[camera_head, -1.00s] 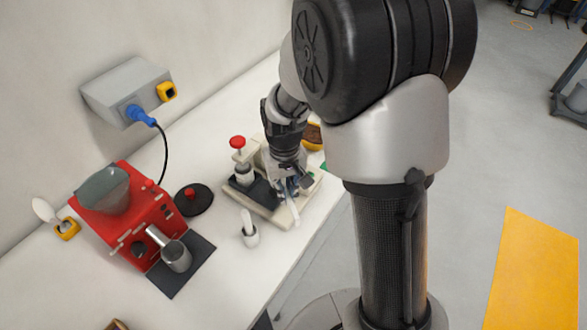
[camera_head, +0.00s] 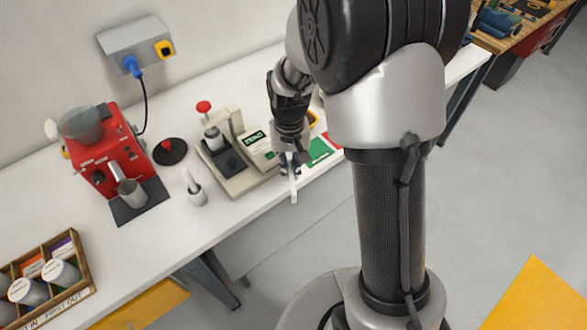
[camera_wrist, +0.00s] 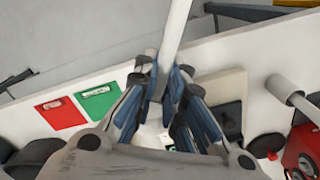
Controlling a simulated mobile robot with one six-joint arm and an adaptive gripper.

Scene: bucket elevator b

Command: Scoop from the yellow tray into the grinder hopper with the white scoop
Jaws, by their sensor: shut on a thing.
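My gripper (camera_head: 291,165) is shut on the white scoop by its long handle (camera_head: 293,187); the handle also shows between the fingers (camera_wrist: 165,92) in the wrist view, where the scoop handle (camera_wrist: 175,28) points up. The scoop's bowl and any load in it cannot be made out. The yellow tray (camera_head: 313,117) is mostly hidden behind my gripper and arm; only a bit of its rim shows. The red grinder (camera_head: 103,150) stands at the left, with its grey translucent hopper (camera_head: 84,124) on top. The gripper is well to the right of the hopper, near the counter's front edge.
Green (camera_head: 320,151) and red cards lie to the right. A wooden jar rack (camera_head: 70,300) sits front left.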

